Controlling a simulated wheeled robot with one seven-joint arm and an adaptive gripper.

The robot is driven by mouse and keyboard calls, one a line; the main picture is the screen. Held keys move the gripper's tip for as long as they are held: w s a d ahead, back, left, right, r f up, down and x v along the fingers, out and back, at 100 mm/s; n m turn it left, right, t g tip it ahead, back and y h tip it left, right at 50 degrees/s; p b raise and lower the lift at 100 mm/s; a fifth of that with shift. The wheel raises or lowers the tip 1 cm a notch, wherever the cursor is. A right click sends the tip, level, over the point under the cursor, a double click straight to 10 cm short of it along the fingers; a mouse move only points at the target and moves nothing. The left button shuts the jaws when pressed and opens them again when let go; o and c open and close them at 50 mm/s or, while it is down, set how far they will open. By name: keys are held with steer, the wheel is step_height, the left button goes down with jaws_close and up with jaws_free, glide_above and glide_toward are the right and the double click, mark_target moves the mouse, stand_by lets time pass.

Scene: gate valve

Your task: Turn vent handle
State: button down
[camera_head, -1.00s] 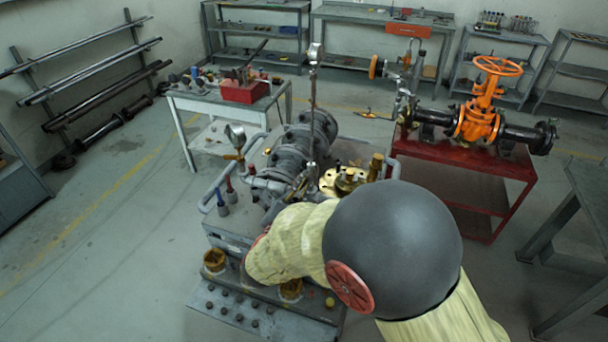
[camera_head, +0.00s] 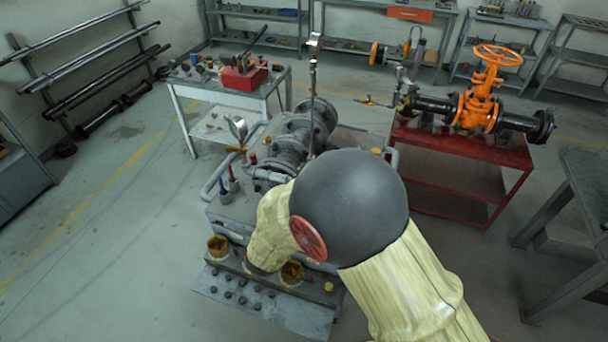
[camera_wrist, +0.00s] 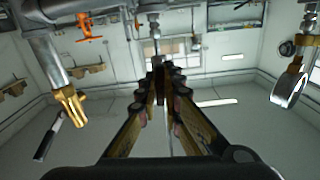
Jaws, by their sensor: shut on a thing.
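In the wrist view my gripper (camera_wrist: 164,82) has its two fingers drawn together at the tips, shut on a small part. This part fits the vent handle, but the fingers hide most of it. A slim metal stem with fittings (camera_wrist: 154,38) stands just beyond the fingertips. In the head view my arm covers the gripper and the handle. The grey flanged valve body (camera_head: 289,150) on the bench lies just behind my arm, with a tall thin stem (camera_head: 313,90) rising from it.
A pressure gauge (camera_head: 237,127) stands left of the valve body. In the wrist view a brass fitting (camera_wrist: 70,104) hangs at left and a round gauge (camera_wrist: 289,86) at right. An orange valve (camera_head: 479,108) sits on a red stand at right. Floor at left is clear.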

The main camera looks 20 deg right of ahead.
steer(key=shift+f, duration=0.1)
steer(key=c, duration=1.9)
jaws_free()
steer(key=v, duration=1.2)
